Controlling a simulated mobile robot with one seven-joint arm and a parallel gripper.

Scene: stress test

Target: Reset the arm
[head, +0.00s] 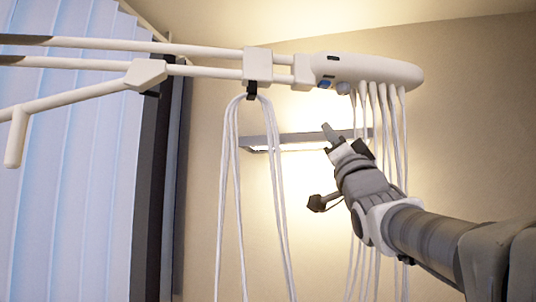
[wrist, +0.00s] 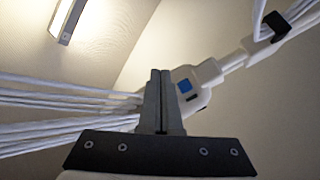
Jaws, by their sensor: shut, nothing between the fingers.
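My gripper (head: 329,133) is at the right of the head view, raised on my grey and white arm and pointing up and to the left. In the wrist view its two grey fingers (wrist: 159,100) are together, with nothing between them. The gripper is just below the white device head (head: 368,72), which has a blue port and several hanging white cables (head: 383,105). In the wrist view the device (wrist: 205,75) shows behind the fingers. I cannot tell whether the gripper or arm touches the cables.
White poles (head: 205,50) carry the device from the left. A looped cable bundle (head: 236,170) hangs from a black clip. A lit wall lamp (head: 290,141) is behind the gripper. Vertical blinds (head: 70,170) cover the left. Beige wall shows at the right.

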